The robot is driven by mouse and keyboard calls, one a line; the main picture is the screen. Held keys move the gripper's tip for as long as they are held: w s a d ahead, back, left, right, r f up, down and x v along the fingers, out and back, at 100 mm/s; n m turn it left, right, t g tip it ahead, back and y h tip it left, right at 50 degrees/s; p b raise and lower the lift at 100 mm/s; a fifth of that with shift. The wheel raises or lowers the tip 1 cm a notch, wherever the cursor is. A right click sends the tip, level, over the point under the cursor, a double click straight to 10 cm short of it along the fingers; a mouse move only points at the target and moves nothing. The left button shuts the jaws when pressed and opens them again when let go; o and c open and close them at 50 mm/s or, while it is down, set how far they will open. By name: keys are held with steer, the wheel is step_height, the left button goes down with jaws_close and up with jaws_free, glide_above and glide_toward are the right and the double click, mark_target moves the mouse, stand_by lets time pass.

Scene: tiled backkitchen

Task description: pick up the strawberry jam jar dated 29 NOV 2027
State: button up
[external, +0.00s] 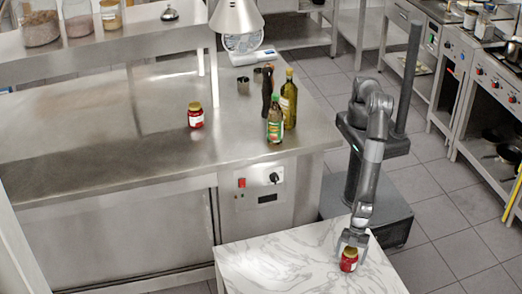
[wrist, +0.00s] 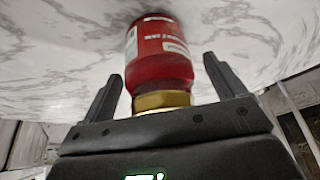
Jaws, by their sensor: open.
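A red jam jar with a gold lid (external: 349,260) stands on the marble-topped table, and my gripper (external: 352,238) is right at it from above and behind. In the wrist view the same jar (wrist: 160,55) appears upside down between the two open fingers of my gripper (wrist: 162,85), with a gap on each side. Its label is partly seen, too blurred to read a date. A second red jar with a gold lid (external: 195,115) stands on the steel counter. Its label is too small to read.
The marble table (external: 285,262) is otherwise clear. On the steel counter (external: 100,150) stand a green-labelled bottle (external: 275,124), an oil bottle (external: 289,100), a dark pepper mill (external: 267,92), a scale (external: 252,57) and a lamp (external: 237,18). A stove (external: 487,75) stands at right.

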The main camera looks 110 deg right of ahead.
steer(key=shift+w+a+f, duration=0.1)
steer(key=shift+f, duration=0.3)
steer(key=shift+c, duration=0.6)
steer(key=shift+r, duration=0.1)
steer(key=c, duration=1.4)
